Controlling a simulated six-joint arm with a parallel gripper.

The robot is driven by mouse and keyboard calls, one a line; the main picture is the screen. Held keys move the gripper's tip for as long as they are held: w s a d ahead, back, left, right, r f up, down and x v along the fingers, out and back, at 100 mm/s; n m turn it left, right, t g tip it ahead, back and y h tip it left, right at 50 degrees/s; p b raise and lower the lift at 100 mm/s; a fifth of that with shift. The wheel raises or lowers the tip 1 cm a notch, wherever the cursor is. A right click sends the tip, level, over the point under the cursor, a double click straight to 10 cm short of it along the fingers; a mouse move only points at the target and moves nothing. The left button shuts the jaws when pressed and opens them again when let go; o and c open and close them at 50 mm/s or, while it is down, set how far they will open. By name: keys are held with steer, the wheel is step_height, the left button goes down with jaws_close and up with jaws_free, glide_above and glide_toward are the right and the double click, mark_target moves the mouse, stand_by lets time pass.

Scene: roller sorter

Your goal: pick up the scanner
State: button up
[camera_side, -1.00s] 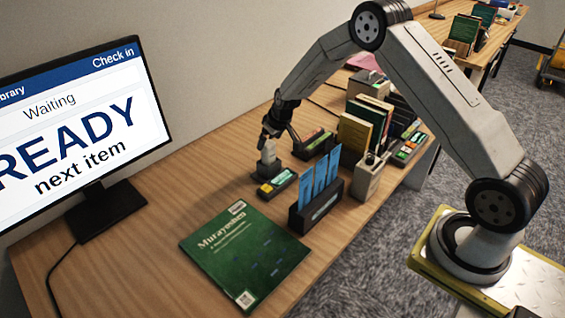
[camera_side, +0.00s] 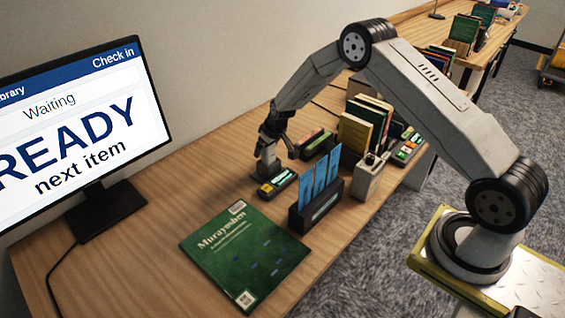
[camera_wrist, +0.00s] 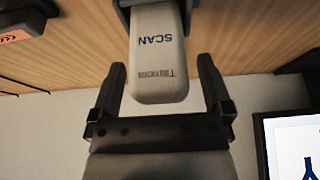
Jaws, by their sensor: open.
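My gripper (camera_wrist: 160,76) is open, with one dark finger on each side of the scanner and visible gaps between. In the side view, my gripper (camera_side: 274,141) is at the scanner's upper part.
A green book (camera_side: 245,255) lies flat in front. A dark holder with blue cards (camera_side: 320,180) and a grey box (camera_side: 369,178) stand to the right, with upright books (camera_side: 355,133) behind. A monitor (camera_side: 85,120) is at left. Bare desk lies between monitor and scanner.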

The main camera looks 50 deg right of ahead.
jaws_close()
steer(key=shift+r, duration=0.1)
steer(key=shift+r, duration=4.95)
steer(key=s+a+r+n+y, duration=0.1)
steer(key=s+a+r+n, duration=0.1)
steer(key=a, duration=0.7)
steer(key=s+a+r+n+y, duration=0.1)
steer(key=a+r+n, duration=0.3)
steer(key=a, duration=0.5)
steer(key=shift+s+r+g, duration=0.3)
steer(key=shift+s+r, duration=0.25)
